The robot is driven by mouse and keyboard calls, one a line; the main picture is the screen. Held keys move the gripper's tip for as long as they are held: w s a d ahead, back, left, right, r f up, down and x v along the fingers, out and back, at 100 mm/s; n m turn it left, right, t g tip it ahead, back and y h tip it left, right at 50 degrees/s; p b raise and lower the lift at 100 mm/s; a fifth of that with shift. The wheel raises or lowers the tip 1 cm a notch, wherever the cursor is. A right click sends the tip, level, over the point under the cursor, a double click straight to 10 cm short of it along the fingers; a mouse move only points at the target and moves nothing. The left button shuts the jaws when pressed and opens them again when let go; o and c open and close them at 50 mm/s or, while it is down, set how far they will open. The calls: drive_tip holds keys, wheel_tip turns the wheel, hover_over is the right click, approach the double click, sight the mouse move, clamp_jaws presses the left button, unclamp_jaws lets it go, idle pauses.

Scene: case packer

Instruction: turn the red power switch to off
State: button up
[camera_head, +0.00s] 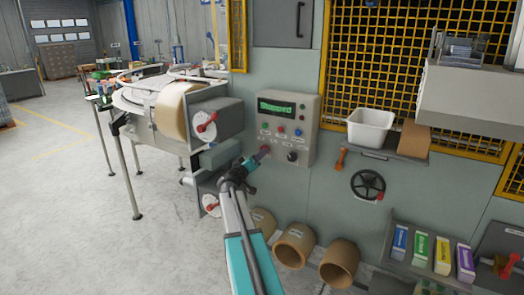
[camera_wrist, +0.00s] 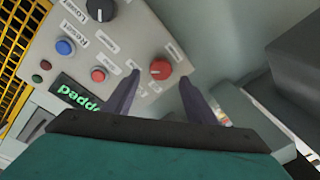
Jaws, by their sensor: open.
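The red power switch (camera_wrist: 160,69) is a round red knob with a light pointer mark, on the grey control panel (camera_head: 303,128). Small labels surround it; their text is too small to read surely. My gripper (camera_wrist: 159,82) is open, with its two dark fingers on either side of the knob in the wrist view, tips close to the panel face. I cannot tell whether they touch it. In the head view, my gripper (camera_head: 259,159) reaches the panel's lower left corner and partly covers the switch (camera_head: 265,149).
The panel also has a green-lit display (camera_head: 275,107), a black knob (camera_head: 292,156), a blue button (camera_wrist: 65,47) and a red button (camera_wrist: 98,75). A machine with a cardboard roll (camera_head: 174,110) stands left. A shelf with a white bin (camera_head: 370,128) and a handwheel (camera_head: 368,185) are right.

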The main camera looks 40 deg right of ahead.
drive_tip(key=shift+p+x, duration=1)
drive_tip(key=shift+x, duration=1.45)
drive_tip(key=c, duration=1)
drive_tip(key=shift+f+n+b, duration=0.1)
drive_tip(key=shift+n+b, duration=0.6)
drive_tip(key=shift+b, duration=0.1)
drive_tip(key=shift+c, duration=0.2)
drive_tip(key=shift+w+a+f+n+g+y+b, duration=0.15)
drive_tip(key=shift+n+g+b, duration=0.3)
drive_tip(key=shift+n, duration=1.8)
drive_tip(key=shift+d+r+n+g+y+b, duration=0.15)
drive_tip(key=shift+n+b, duration=0.45)
drive_tip(key=shift+n, duration=1.7)
drive_tip(key=shift+w+a+f+n+g+y+b, duration=0.15)
drive_tip(key=shift+n+g+b, duration=0.35)
drive_tip(key=shift+n, duration=1.75)
drive_tip(key=shift+s, duration=0.1)
